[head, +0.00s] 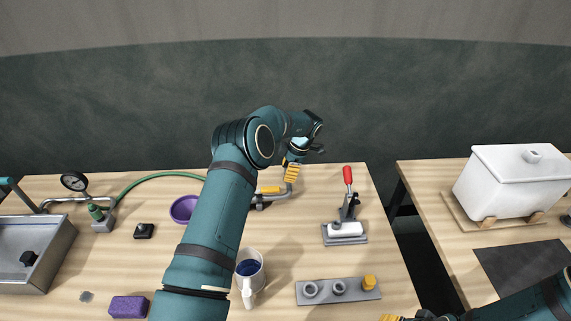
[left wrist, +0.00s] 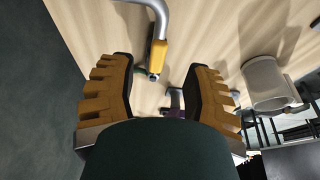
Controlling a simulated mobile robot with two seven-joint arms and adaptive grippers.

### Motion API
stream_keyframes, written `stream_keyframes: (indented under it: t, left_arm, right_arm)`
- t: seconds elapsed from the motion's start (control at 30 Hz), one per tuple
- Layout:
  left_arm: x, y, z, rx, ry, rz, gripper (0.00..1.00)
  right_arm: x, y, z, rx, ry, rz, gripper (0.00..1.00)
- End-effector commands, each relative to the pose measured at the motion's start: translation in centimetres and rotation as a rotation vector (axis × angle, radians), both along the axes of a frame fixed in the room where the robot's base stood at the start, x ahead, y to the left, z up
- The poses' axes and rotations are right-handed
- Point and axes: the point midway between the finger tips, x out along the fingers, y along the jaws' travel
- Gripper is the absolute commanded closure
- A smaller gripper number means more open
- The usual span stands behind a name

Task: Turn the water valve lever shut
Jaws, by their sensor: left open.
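The yellow valve lever (head: 270,189) lies along the grey bent pipe (head: 286,193) near the back of the table. My left gripper (head: 291,173) hangs just right of the lever, fingers pointing down. In the left wrist view the lever (left wrist: 157,56) shows ahead of the gap between the two open yellow fingers (left wrist: 158,88), with nothing between them. I see no clear contact. The lever appears roughly in line with the pipe (left wrist: 160,15) there.
A toggle clamp with red handle (head: 347,176) stands right of the valve. A purple bowl (head: 181,209) and a mug (head: 249,284) stand close to my left arm. A grey holder (head: 322,299) is at the front. A gap separates the right table with a white box (head: 510,185).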

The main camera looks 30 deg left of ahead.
Motion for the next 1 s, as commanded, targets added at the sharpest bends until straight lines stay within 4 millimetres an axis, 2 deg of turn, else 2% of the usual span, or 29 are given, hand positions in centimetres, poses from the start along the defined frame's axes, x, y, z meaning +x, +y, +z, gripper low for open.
stream_keyframes:
  t: [0.27, 1.0]
  left_arm:
    - [-0.1, 0.2, -1.0, 0.000, 0.001, 0.000, 0.51]
    - [-1.0, 1.6, -6.1, 0.002, -0.001, 0.001, 0.51]
  right_arm:
    - [0.0, 0.0, -0.9, -0.001, 0.001, -0.001, 0.53]
    - [0.1, 0.2, -5.6, -0.009, 0.001, -0.002, 0.53]
